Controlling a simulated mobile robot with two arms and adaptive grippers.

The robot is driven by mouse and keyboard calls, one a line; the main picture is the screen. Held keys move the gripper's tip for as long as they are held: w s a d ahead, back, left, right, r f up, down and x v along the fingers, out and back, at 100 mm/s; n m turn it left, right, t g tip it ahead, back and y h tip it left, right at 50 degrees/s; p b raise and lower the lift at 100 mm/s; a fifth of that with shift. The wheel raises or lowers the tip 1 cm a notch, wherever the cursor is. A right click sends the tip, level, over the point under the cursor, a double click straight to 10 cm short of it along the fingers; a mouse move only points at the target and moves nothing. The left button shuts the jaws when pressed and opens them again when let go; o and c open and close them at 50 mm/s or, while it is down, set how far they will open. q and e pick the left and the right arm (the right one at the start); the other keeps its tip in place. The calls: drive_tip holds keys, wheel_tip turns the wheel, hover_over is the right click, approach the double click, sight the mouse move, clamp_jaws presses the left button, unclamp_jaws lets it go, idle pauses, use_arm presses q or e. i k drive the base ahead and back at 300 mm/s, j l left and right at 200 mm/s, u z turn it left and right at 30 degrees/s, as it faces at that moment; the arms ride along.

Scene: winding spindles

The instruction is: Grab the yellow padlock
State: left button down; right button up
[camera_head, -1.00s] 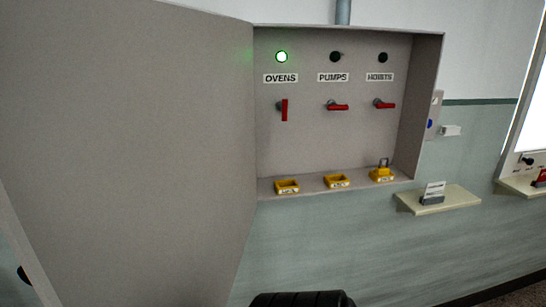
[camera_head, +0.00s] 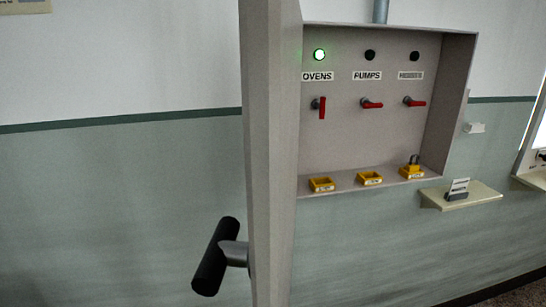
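The yellow padlock (camera_head: 414,161) is small, with a grey shackle pointing up. It is at the right-hand yellow holder (camera_head: 411,173) on the bottom ledge of the open wall cabinet, below the switch with the right-hand label. Padlock body and holder are hard to tell apart at this size. Two similar yellow holders, the left (camera_head: 322,184) and the middle (camera_head: 370,178), show no shackle. Neither of my grippers is in view.
The cabinet door (camera_head: 270,150) stands open, nearly edge-on, left of the cabinet. Its black bar handle (camera_head: 215,258) sticks out left. Red switches, including the OVENS one (camera_head: 322,107), are above the holders; a green lamp (camera_head: 319,55) is lit. A shelf (camera_head: 462,197) juts out right.

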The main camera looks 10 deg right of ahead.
sight(411, 167)
drive_tip(key=j+z, duration=0.2)
drive_tip(key=z, duration=0.15)
drive_tip(key=i+j+z, duration=0.1)
drive_tip(key=j+z, duration=0.4)
drive_tip(key=z, duration=0.15)
drive_tip(key=l+z, duration=0.1)
drive_tip(key=z, duration=0.15)
drive_tip(key=i+l+z, duration=0.1)
drive_tip(key=z, duration=0.15)
